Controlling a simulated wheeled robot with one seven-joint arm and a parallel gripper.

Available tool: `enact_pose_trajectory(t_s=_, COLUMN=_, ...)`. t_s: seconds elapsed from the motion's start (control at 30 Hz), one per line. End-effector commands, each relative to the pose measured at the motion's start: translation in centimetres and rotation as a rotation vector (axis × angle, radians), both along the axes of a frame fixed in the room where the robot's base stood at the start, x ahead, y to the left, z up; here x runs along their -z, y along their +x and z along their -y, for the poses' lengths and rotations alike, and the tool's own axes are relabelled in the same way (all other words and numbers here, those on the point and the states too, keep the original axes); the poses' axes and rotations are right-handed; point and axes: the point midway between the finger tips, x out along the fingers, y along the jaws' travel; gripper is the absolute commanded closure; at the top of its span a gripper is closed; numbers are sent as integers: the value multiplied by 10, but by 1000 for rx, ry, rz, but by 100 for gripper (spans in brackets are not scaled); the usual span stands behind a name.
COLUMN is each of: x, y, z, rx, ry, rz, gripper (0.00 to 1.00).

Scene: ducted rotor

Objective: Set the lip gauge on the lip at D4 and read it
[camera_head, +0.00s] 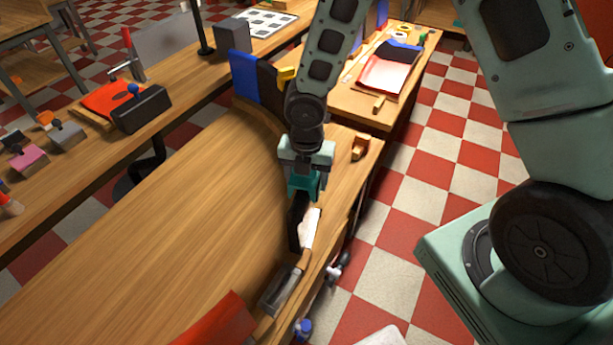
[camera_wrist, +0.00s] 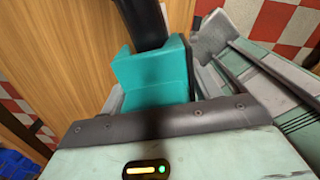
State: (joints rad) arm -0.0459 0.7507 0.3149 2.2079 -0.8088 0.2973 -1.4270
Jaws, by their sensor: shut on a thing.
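My gripper (camera_head: 305,168) is shut on a teal block-like piece, which looks like the lip gauge (camera_head: 304,187). In the wrist view the gauge (camera_wrist: 155,78) fills the space between the fingers. A narrow black piece (camera_head: 296,218) stands directly below the gauge in the head view, beside a white patch (camera_head: 310,229). The black piece also shows beyond the gauge in the wrist view (camera_wrist: 144,20). I cannot tell whether it belongs to the gauge or to the lip, or whether they touch. No D4 mark or gauge reading is legible.
A grey block (camera_head: 282,291) and a red panel (camera_head: 226,322) lie nearer along the curved edge. Blue (camera_head: 243,77) and black panels stand behind my gripper. The wooden surface (camera_head: 190,215) at left is clear.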

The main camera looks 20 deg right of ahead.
Motion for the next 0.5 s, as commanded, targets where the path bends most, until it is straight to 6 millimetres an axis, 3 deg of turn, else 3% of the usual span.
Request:
enact_pose_trajectory(t_s=0.3, x=4, y=0, z=0, rx=0, ry=0, rz=0, gripper=67)
enact_pose_trajectory(t_s=0.33, x=4, y=0, z=0, rx=0, ry=0, rz=0, gripper=32)
enact_pose_trajectory(t_s=0.4, x=4, y=0, z=0, rx=0, ry=0, rz=0, gripper=13)
enact_pose_trajectory(t_s=0.5, x=4, y=0, z=0, rx=0, ry=0, rz=0, gripper=12)
